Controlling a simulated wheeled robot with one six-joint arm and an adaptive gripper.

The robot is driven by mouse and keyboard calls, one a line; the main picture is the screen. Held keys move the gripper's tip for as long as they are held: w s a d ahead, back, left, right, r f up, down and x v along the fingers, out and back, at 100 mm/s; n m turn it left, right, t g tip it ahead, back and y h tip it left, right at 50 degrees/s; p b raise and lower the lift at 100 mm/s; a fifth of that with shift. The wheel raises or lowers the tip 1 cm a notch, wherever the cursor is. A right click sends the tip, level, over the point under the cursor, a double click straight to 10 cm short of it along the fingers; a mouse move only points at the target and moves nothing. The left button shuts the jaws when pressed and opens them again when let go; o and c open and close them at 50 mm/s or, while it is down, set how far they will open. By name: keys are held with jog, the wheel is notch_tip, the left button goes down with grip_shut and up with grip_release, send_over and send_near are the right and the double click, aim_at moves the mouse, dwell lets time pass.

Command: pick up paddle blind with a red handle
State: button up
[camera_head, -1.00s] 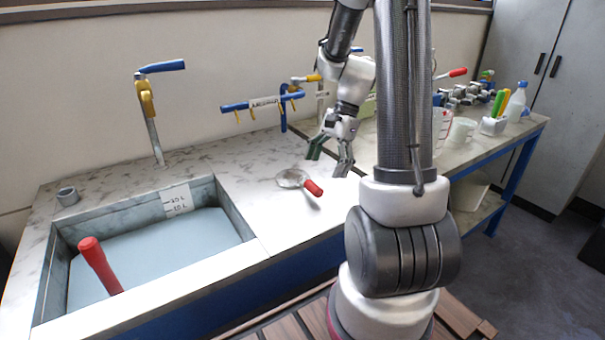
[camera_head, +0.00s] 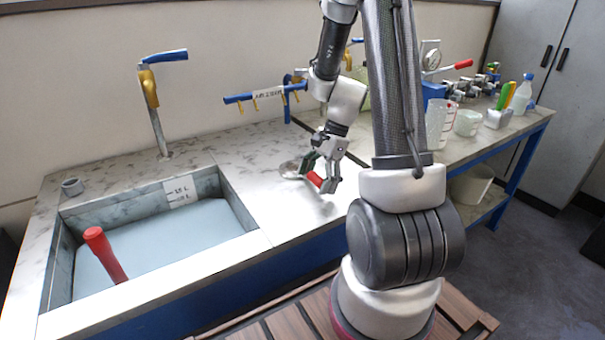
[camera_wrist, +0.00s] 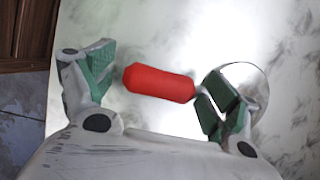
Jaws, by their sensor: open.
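The paddle blind lies on the marble counter right of the sink. Its round metal disc (camera_head: 290,169) and red handle (camera_head: 315,179) show in the head view. In the wrist view the red handle (camera_wrist: 158,83) lies lengthwise between my two fingers, and part of the disc (camera_wrist: 248,78) shows behind the right finger. My gripper (camera_head: 322,178) is open over the handle; in the wrist view it (camera_wrist: 155,88) has green pads spread at the handle's two ends. I cannot tell whether the right finger touches the blind.
A sink (camera_head: 160,250) with water and another red-handled object (camera_head: 105,254) is at the left. A blue-handled tap (camera_head: 155,105) and a blue rack (camera_head: 265,93) stand behind. Measuring jugs (camera_head: 437,124) and bottles crowd the right bench. Counter around the blind is clear.

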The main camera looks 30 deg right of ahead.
jog(key=c, duration=1.6)
jog(key=shift+r, duration=0.1)
